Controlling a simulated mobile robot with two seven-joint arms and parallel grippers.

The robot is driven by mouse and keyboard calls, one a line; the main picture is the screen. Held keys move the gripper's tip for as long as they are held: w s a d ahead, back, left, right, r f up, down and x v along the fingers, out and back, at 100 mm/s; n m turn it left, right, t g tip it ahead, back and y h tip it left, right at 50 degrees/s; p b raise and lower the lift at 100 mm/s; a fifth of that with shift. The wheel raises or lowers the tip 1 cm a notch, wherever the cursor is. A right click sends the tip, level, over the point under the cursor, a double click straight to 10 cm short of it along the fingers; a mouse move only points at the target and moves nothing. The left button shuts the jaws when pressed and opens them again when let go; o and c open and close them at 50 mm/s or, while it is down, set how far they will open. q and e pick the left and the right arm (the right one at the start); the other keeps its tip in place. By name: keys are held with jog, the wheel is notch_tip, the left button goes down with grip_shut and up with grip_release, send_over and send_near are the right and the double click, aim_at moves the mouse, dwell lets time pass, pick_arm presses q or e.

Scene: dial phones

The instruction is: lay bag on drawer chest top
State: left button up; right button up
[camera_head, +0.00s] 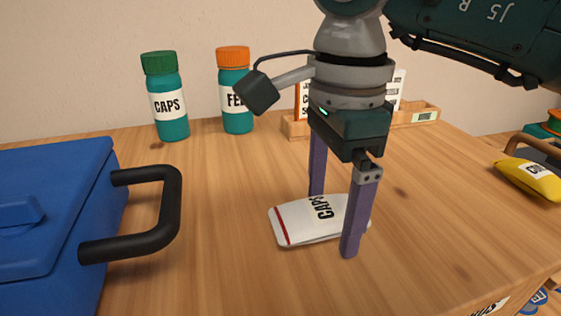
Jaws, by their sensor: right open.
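A small white bag (297,222) with a red stripe and "CAPS" lettering lies flat on the wooden top (220,270), which looks like the drawer chest top. My right gripper (334,224) points down over the bag with its fingers spread. The near finger is in front of the bag and covers part of its right side; the far finger reaches down at its back edge. I cannot tell whether the fingers touch the bag. My left gripper is not in view.
A blue case (50,190) with a black handle (170,210) stands at left. Two teal bottles, one green-capped (170,105) and one orange-capped (238,115), stand at the back near a wooden tray (297,129). A yellow packet (535,180) is at far right.

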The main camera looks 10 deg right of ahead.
aim_at(330, 204)
jog(key=shift+r+p, duration=0.3)
notch_tip(330, 204, up, 12)
jog(key=p, duration=0.1)
jog(key=shift+f, duration=0.15)
jog(key=shift+a, duration=0.1)
dwell(0.4)
